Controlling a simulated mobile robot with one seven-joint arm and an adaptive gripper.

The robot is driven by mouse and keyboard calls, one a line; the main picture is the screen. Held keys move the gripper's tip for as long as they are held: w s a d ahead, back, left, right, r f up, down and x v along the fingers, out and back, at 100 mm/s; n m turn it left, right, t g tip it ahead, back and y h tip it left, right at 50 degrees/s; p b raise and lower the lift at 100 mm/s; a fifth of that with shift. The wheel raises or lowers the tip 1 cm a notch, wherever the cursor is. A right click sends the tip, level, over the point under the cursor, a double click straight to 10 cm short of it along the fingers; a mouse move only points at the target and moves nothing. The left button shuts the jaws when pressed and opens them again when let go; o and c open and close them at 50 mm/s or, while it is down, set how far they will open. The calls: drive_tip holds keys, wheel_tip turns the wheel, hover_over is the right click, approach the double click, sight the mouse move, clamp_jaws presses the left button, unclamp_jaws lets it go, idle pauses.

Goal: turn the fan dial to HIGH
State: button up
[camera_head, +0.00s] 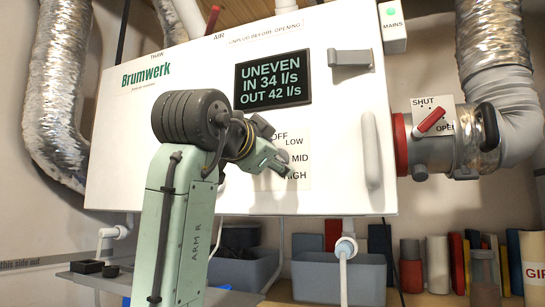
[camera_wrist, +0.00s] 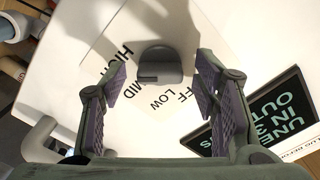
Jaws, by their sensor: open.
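The fan dial (camera_wrist: 160,62) is a grey rounded knob on the white unit's front, seen in the wrist view ahead of and between my fingertips. The labels HIGH, MID, LOW and OFF curve around it on a pale label plate (camera_head: 303,143). Which label the dial points to I cannot tell. My gripper (camera_wrist: 162,72) is open, with one purple-padded finger on each side of the dial and no clear contact. In the head view my gripper (camera_head: 277,160) is at the label plate and hides most of the dial.
The white Brumwerk unit (camera_head: 130,130) has a dark display (camera_head: 273,80) reading "UNEVEN IN 34 l/s OUT 42 l/s". A vertical handle (camera_head: 371,150) is right of the dial. A red SHUT/OPEN lever (camera_head: 431,120) sits on the right duct. Grey bins (camera_head: 338,278) stand below.

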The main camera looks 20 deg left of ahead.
drive_tip(key=s, duration=1.2)
drive_tip(key=shift+a, duration=0.2)
